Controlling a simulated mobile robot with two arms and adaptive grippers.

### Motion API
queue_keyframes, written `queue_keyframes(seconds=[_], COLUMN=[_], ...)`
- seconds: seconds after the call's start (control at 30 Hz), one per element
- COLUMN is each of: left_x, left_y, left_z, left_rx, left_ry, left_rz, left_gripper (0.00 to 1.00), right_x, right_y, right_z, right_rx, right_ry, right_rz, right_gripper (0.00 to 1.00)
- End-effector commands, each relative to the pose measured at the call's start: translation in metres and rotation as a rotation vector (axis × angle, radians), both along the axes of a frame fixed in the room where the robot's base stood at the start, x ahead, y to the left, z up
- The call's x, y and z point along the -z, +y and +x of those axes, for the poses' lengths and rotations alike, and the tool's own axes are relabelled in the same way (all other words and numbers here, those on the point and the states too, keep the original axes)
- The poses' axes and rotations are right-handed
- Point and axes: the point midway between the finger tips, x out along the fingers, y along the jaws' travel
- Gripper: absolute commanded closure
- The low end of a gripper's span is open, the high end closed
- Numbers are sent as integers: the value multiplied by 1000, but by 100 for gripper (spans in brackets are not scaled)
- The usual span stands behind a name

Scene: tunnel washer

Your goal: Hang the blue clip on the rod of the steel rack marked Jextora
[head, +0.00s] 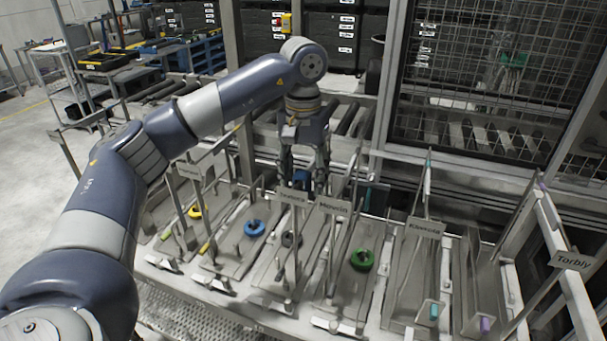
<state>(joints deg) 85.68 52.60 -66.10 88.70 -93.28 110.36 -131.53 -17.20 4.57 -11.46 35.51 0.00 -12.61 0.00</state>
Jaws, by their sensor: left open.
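My left gripper (303,170) points down over the racks, open, with its fingers on either side of a small blue thing (302,178), probably the blue clip. I cannot tell whether they touch it or whether it hangs on a rod. Just below is a small plate (292,197) whose blurred lettering seems to read Jextora, on a steel rack. A dark grey ring (291,239) is lower on that rack. My right gripper is not in view.
Neighbouring racks carry a blue ring (255,228), a yellow ring (195,212) and a green ring (362,260). The Movrin plate (333,207) stands close on the right. Further right are another plate (425,228) and the Torbly plate (573,260). A mesh cage (470,75) stands behind.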

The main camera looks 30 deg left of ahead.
Motion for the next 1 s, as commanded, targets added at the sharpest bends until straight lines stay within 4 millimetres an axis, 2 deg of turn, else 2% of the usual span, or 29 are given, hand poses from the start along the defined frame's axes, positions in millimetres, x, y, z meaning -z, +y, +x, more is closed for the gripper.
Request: queue_keyframes(seconds=[0.17,0.5,0.7,1.0], left_x=[-10,-66,-92,-116], left_y=[0,0,0,0], left_z=[1,1,1,0], left_rx=[0,0,-1,0], left_ry=[-3,-5,-4,-1], left_rz=[-1,0,1,0], left_gripper=[51,51,51,51], right_x=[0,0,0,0], right_y=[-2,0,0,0], right_z=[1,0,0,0], right_rx=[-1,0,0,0], right_ry=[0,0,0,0], right_rz=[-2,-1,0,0], right_gripper=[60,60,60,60])
